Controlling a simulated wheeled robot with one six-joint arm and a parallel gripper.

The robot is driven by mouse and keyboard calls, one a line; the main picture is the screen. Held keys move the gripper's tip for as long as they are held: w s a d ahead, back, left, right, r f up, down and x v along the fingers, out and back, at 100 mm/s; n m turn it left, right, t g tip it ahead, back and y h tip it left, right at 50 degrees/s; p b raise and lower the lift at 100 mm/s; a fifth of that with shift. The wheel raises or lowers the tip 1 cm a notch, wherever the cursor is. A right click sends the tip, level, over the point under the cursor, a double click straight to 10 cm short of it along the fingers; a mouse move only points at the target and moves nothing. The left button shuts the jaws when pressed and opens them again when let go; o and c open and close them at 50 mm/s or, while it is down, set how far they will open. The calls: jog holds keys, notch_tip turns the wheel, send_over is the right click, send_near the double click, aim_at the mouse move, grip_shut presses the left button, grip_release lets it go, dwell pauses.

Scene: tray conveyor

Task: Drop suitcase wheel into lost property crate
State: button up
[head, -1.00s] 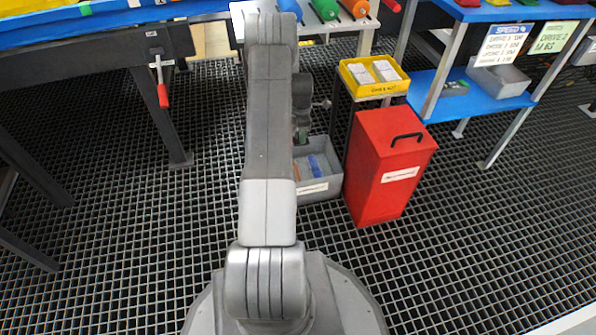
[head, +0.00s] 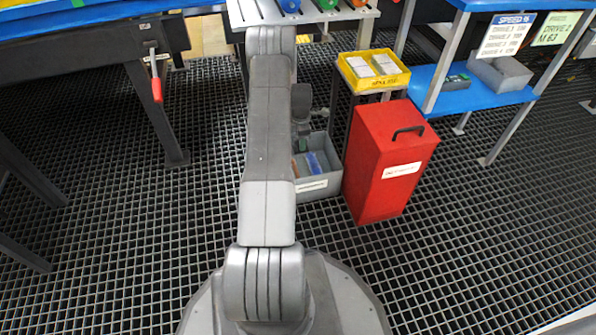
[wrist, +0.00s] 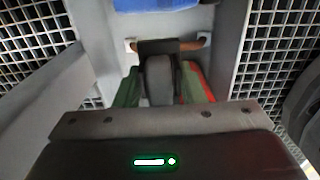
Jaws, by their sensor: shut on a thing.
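The suitcase wheel (wrist: 158,82), dark with a grey tread, is held between the fingers of my gripper (wrist: 160,70) in the wrist view. A green patch shows on the left finger and a red one on the right. The grey crate (head: 318,189) with a white front label stands on the floor left of the red bin. In the wrist view, the crate's grey wall (wrist: 232,45) shows around and beyond the wheel, so the gripper is over or inside the crate mouth. In the head view, my arm hides the fingers, the wheel and the crate's left part.
Blue (wrist: 157,4) and brown (wrist: 192,44) items lie in the crate. A red lidded bin (head: 385,170) stands close on its right. A yellow tray (head: 352,80) sits on a stand behind. A blue-shelved table (head: 450,100) is at right. Grid floor is open at front right.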

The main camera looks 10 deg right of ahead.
jog(key=o, duration=1.1)
jog(key=shift+r, duration=0.1)
notch_tip(320, 180, up, 14)
jog(key=p, duration=0.5)
jog(key=shift+f, duration=0.2)
notch_tip(320, 180, down, 13)
jog(key=b, duration=0.4)
jog(key=shift+f+b, duration=0.1)
jog(key=shift+b, duration=0.25)
notch_tip(320, 180, up, 4)
jog(key=shift+f+p, duration=0.1)
jog(key=shift+p, duration=0.95)
jog(key=shift+r, duration=0.45)
